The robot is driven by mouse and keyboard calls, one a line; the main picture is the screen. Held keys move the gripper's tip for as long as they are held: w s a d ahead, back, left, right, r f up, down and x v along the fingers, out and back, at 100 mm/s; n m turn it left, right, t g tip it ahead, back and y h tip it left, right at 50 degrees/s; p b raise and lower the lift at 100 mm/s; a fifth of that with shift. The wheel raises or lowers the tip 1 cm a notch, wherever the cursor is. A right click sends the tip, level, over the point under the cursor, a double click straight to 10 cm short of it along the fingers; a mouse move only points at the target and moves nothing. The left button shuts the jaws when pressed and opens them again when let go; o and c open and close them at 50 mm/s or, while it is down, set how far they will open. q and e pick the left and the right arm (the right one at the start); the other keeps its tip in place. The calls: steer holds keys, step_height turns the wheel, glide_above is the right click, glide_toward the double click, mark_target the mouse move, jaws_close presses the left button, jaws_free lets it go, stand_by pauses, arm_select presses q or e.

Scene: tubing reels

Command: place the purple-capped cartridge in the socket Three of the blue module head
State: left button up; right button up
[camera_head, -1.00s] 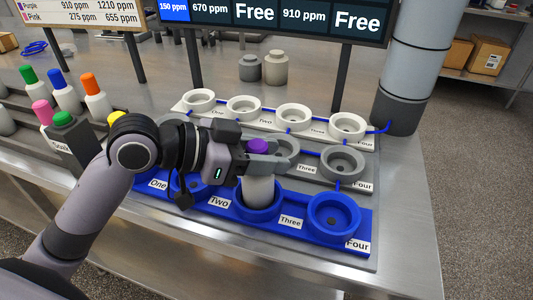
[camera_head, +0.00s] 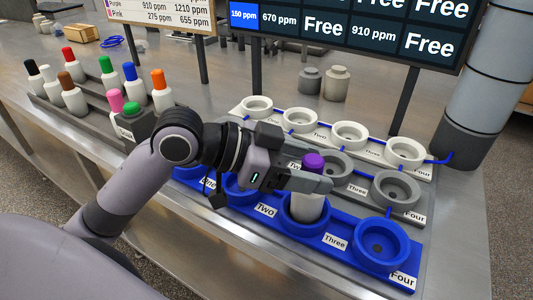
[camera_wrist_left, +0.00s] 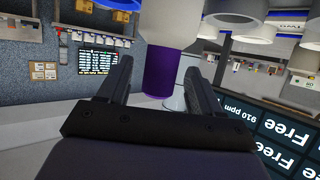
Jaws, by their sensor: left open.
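The purple-capped cartridge (camera_head: 309,208) has a white body and stands upright in socket Three (camera_head: 284,222) of the blue module head (camera_head: 345,262). The socket rim hides its base, so I cannot tell how deep it sits. My left gripper (camera_head: 322,182) is open around the cartridge just below the purple cap. In the left wrist view the cap (camera_wrist_left: 158,82) is between the two spread fingers (camera_wrist_left: 162,88), with gaps on both sides. My right gripper is not in view.
Blue socket Four (camera_head: 381,246) is empty. Grey (camera_head: 397,190) and white (camera_head: 350,134) module heads stand behind. A rack at the left holds several coloured-capped cartridges (camera_head: 162,92). A thick grey column (camera_head: 478,95) and a display board (camera_head: 350,30) stand behind the heads.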

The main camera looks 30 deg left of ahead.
arm_select(q)
steer(key=b+v, duration=0.1)
steer(key=v, duration=0.8)
steer(key=shift+s+a, duration=0.2)
stand_by(0.4)
